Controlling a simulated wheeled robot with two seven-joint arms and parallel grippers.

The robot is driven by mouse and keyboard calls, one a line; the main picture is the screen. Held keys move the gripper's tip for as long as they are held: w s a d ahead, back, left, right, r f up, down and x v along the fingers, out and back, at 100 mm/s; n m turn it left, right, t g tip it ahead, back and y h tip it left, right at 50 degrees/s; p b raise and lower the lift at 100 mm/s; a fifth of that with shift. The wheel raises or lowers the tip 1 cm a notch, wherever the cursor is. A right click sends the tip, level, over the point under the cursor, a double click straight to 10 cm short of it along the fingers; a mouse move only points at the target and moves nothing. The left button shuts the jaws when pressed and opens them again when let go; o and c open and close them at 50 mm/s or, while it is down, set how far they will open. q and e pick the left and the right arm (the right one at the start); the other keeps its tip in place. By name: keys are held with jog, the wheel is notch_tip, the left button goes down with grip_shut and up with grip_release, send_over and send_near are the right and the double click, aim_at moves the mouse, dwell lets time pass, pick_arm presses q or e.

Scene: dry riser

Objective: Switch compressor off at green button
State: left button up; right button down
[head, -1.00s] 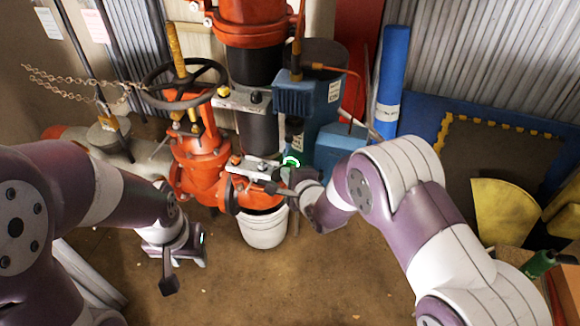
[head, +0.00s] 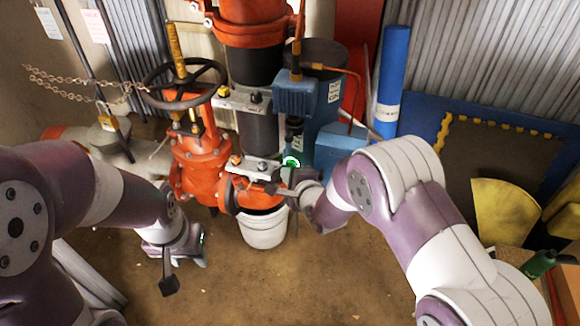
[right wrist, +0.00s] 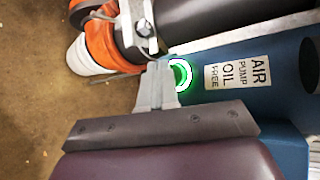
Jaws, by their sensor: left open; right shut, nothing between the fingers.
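The green button (head: 291,161) glows as a bright ring on the blue compressor (head: 322,133). In the right wrist view the button (right wrist: 180,75) is partly covered by my finger, beside the compressor's label (right wrist: 238,73) reading AIR PUMP OIL FREE. My right gripper (head: 279,184) is shut and empty just in front of the compressor. Its fingertips (right wrist: 158,72) overlap the left edge of the ring in the right wrist view; I cannot tell whether they touch. My left gripper (head: 187,268) is open and empty, low over the floor, well away from the button.
An orange valve (head: 198,160) with a dark handwheel stands left of the compressor. A white bucket (head: 264,232) is below the orange pipe flange. A blue roll (head: 392,75) leans behind right. A yellow piece (head: 505,212) lies far right. The floor in front is clear.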

jog(key=shift+w, duration=0.15)
pick_arm(q)
jog(key=shift+s+a, duration=0.1)
jog(key=shift+s, duration=0.15)
pick_arm(e)
jog(key=shift+w+d+r, duration=0.1)
jog(key=shift+w+r, duration=0.05)
jog(key=shift+r, duration=0.05)
